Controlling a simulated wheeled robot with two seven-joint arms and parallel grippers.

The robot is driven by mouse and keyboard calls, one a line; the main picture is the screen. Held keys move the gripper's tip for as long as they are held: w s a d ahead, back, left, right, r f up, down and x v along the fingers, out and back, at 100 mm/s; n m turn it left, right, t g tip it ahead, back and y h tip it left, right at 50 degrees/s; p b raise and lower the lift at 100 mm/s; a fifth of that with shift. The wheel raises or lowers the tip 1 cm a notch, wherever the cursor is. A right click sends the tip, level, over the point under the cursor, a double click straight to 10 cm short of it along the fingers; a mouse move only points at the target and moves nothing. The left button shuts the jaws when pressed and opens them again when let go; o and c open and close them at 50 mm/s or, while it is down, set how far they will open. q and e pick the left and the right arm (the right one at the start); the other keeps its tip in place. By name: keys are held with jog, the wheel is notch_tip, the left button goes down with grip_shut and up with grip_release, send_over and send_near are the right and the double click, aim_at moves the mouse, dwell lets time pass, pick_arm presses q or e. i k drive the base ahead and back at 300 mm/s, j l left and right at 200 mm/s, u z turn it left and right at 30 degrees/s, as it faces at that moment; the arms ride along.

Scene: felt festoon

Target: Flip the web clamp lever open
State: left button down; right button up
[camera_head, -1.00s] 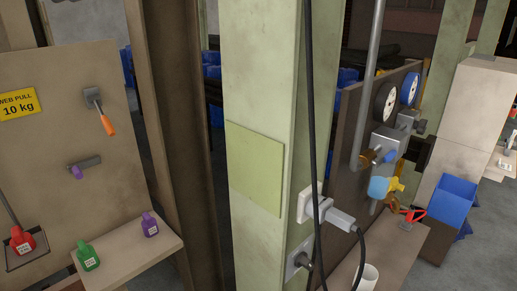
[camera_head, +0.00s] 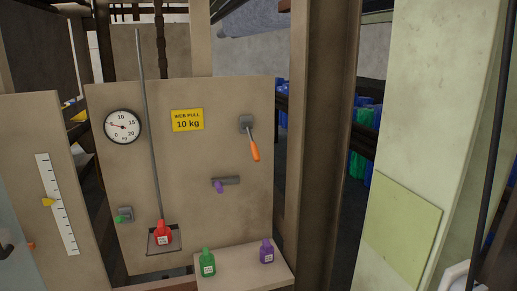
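A lever with an orange grip (camera_head: 254,150) hangs from a grey bracket (camera_head: 247,123) on the upper right of the beige panel (camera_head: 215,100). It points down and slightly right. A yellow sign (camera_head: 187,120) reading "WEB PULL 10 kg" is left of it. A grey bar with a purple knob (camera_head: 219,187) sits lower on the panel. A small grey block with a green knob (camera_head: 119,218) is at the panel's lower left. No part is labelled as the web clamp, so I cannot tell which lever it is. Neither gripper is in view.
A round kg dial (camera_head: 123,127) is at the panel's upper left. A red tagged weight (camera_head: 163,234) is at the foot of a rod. A shelf (camera_head: 240,267) holds a green weight (camera_head: 208,263) and a purple weight (camera_head: 267,252). A brown post (camera_head: 325,150) stands right.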

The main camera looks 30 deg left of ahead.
aim_at(247, 125)
jog(key=j+u, duration=0.15)
jog(key=j, duration=1.75)
jog(key=i, duration=0.05)
